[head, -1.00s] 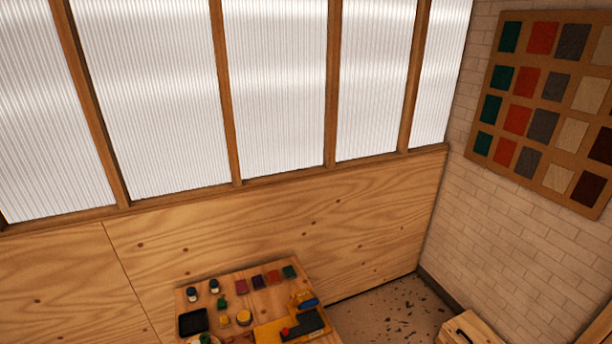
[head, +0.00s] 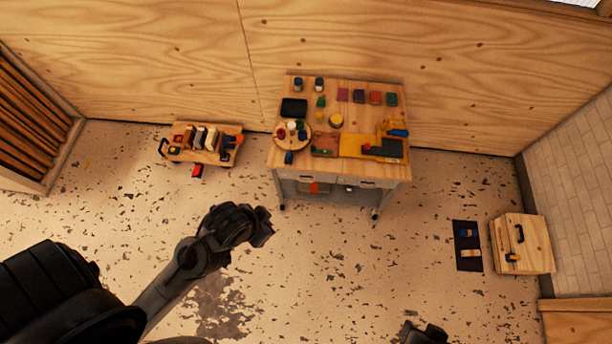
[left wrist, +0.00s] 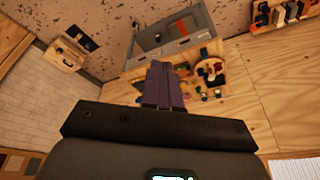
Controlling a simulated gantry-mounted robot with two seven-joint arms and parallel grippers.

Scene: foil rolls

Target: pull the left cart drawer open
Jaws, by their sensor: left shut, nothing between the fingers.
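The cart (head: 340,118) is a wooden-topped workbench against the plywood wall. Its left drawer (head: 298,176) is a grey front under the top's near edge, and looks closed. My left gripper (head: 264,230) is below and left of the cart in the head view, apart from it. In the left wrist view its fingers (left wrist: 163,85) are together and empty; they cover part of the cart top. The left drawer shows there on the right half of the grey front (left wrist: 197,42). My right gripper (head: 426,334) is at the bottom edge, partly cut off; its jaws are unclear.
The cart top holds a round tray (head: 280,136), a black tray (head: 293,108), colour swatches and a yellow board (head: 352,146). A low wooden dolly (head: 190,155) stands left. A wooden box (head: 535,235) and dark mat (head: 460,262) are right. Floor before the cart is clear.

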